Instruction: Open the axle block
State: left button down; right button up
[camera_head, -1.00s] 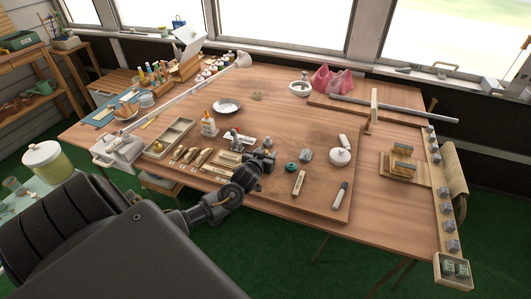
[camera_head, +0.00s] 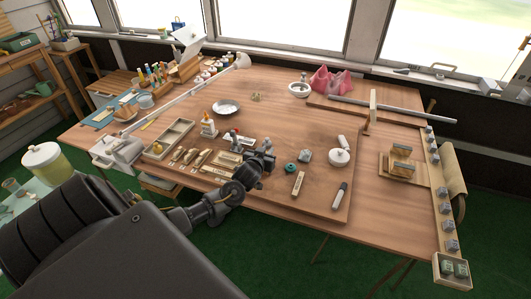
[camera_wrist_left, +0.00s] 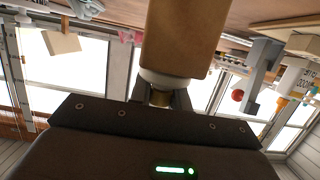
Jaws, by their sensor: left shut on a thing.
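My left gripper (camera_head: 262,160) is over the front middle of the brown work board (camera_head: 325,185). In the left wrist view, its fingers (camera_wrist_left: 160,97) are shut on a small brass-coloured part (camera_wrist_left: 160,98). This part sits under a white collar (camera_wrist_left: 168,79), below a large tan block (camera_wrist_left: 182,35) that looks like the axle block. In the head view, the gripper hides the held part, and I cannot make out the block's outline there. Whether the block is open cannot be told. My right gripper is not in view.
A grey clamp-like tool with red (camera_head: 234,138) and a glue bottle (camera_head: 208,127) stand left of the gripper. The board's right part has bare room.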

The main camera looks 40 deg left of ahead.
pick_arm(q)
jog(key=shift+s+d+f, duration=0.1)
jog(key=shift+s+f, duration=0.05)
jog(key=shift+f, duration=0.2)
jog(key=shift+r, duration=1.5)
jog(key=s+a+r+b, duration=0.1)
jog(key=s+a+r, duration=0.3)
jog(key=s+r, duration=0.6)
jog(key=s, duration=0.3)
jog(key=shift+s+r, duration=0.15)
jog(key=c, duration=2)
grip_release()
grip_shut()
